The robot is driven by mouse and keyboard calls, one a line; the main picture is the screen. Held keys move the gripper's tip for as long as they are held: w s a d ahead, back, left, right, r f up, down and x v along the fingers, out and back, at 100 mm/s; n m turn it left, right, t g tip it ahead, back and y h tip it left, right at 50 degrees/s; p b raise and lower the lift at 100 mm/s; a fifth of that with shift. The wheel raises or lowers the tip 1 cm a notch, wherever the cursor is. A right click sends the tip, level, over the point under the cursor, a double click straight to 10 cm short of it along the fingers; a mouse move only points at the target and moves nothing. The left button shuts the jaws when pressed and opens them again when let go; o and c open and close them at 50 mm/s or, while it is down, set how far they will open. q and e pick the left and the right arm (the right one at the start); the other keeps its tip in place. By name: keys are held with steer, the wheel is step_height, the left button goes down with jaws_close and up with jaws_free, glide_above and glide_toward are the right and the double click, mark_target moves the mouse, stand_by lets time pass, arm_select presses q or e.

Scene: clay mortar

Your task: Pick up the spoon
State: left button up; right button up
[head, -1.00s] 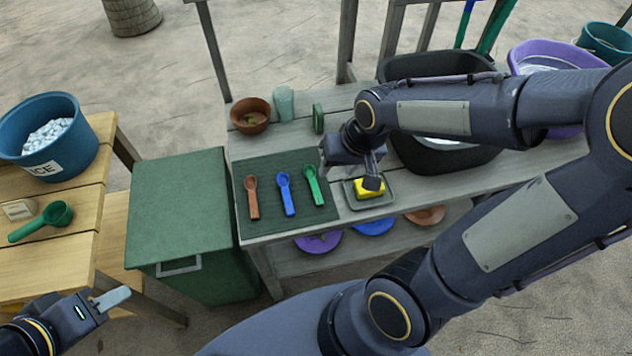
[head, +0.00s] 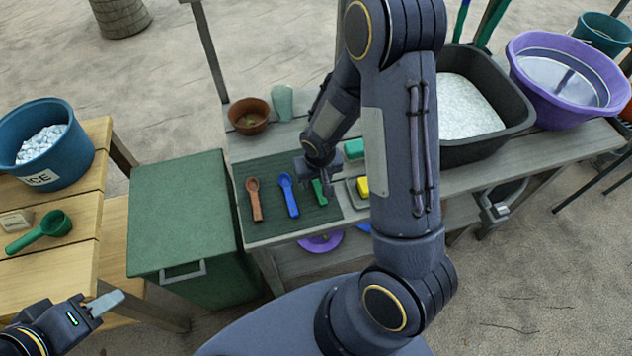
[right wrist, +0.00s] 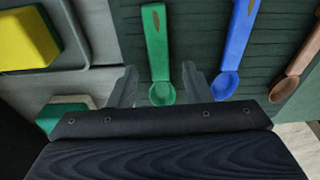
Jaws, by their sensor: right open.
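Three spoons lie on the dark green mat (head: 283,230): a brown one (head: 254,200), a blue one (head: 289,196) and a green one (head: 320,194). My right gripper (head: 318,174) is over the bowl end of the green spoon and hides that end in the head view. In the right wrist view, my right gripper (right wrist: 159,86) is open and empty, with one finger on each side of the green spoon (right wrist: 157,50). The blue spoon (right wrist: 236,45) is just outside the right finger. My left gripper (head: 106,303) is low at the left, away from the spoons; its jaw gap is unclear.
A yellow sponge (head: 363,187) on a tray and a green block (head: 354,149) are close to the right gripper. A brown bowl (head: 249,116) and pale green cup (head: 282,103) stand behind the mat. A black tub (head: 516,110) is at right, a green bin (head: 180,215) at left.

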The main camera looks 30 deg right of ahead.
steer(key=shift+f, duration=0.35)
steer(key=shift+c, duration=0.5)
jaws_close()
steer(key=shift+r, duration=0.1)
